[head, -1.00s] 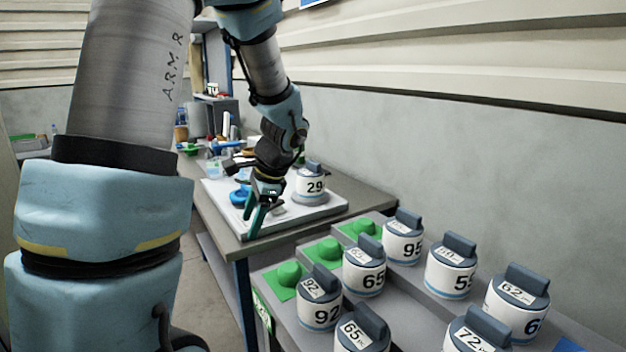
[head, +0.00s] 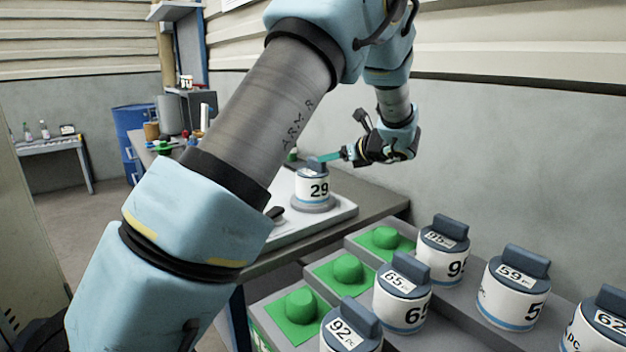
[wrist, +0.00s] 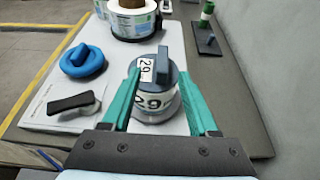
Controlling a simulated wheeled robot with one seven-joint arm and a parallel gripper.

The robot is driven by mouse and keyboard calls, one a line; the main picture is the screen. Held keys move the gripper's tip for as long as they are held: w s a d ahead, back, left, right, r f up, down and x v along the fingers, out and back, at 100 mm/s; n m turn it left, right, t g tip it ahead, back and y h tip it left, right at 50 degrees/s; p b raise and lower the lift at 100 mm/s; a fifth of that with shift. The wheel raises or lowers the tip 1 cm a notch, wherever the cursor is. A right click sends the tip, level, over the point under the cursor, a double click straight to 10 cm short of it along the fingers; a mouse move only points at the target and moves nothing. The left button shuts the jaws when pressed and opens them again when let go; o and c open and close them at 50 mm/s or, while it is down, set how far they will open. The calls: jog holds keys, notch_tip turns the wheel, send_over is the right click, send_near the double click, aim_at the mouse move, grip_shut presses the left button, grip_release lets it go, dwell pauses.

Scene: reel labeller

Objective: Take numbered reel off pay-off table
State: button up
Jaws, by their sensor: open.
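The numbered reel 29 (head: 313,187) is white with a dark blue-grey top and handle. It stands upright on a grey round base on the white board of the bench. In the wrist view the reel (wrist: 155,104) lies between the two green fingers of my gripper (wrist: 162,85). The gripper is open, with one finger on each side of the reel's handle and gaps visible beside it. In the head view my gripper (head: 326,158) is level with the reel's top, coming from the right. Whether a finger touches the handle cannot be told.
In the wrist view a blue knobbed disc (wrist: 82,61), a black-handled piece (wrist: 72,103) and a labelled roll (wrist: 134,20) share the board. A green post on a dark plate (wrist: 207,38) stands right. Several numbered reels and green pegs (head: 348,268) fill the stepped rack at front right.

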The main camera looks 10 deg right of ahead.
aim_at(313, 180)
jog(key=p+x, duration=0.1)
jog(key=x, duration=0.2)
jog(key=p+x, duration=0.1)
jog(key=x, duration=0.3)
jog(key=shift+w+d+f+p, duration=0.15)
jog(key=shift+w+f+p, duration=0.1)
jog(key=shift+f+p, duration=0.1)
grip_shut()
jog(key=shift+r, duration=0.1)
dwell(0.9)
